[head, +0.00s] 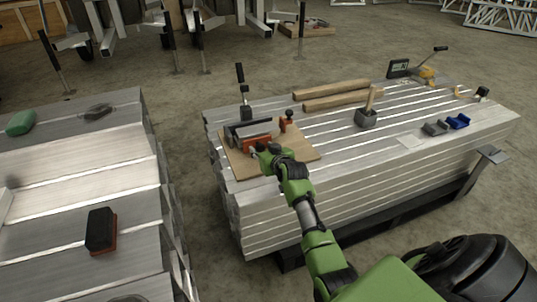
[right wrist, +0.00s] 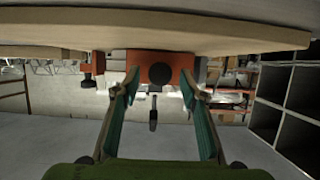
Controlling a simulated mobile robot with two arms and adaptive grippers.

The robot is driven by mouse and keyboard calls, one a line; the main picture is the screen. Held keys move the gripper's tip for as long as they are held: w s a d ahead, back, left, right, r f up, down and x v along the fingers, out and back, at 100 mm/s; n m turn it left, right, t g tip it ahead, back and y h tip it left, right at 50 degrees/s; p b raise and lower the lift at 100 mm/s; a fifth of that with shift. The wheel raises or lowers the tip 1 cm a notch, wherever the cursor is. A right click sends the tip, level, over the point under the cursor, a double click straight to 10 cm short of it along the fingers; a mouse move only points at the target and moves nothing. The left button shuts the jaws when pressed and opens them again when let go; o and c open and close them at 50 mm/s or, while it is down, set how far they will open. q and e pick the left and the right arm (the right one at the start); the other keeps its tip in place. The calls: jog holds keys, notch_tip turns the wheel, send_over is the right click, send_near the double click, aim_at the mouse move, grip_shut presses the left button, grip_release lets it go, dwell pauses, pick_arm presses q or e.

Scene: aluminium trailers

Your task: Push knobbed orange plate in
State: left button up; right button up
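The orange plate (head: 257,142) is on the front of a grey fixture (head: 248,131), which sits on a wooden board (head: 300,153). In the right wrist view the plate (right wrist: 139,66) is straight ahead, with a round dark knob (right wrist: 161,74) on its face. My right gripper (head: 262,150) is in front of the plate and partly hides it. In the right wrist view my right gripper (right wrist: 160,84) is open, its fingertips on either side of the knob. I cannot tell whether they touch the plate. My left gripper is out of view.
The board lies on a stack of aluminium beams (head: 350,150). A small orange-topped part (head: 286,121) stands right of the fixture, and a black upright handle (head: 240,74) behind it.

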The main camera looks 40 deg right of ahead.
jog(key=v, duration=1.1)
jog(key=shift+s, duration=0.15)
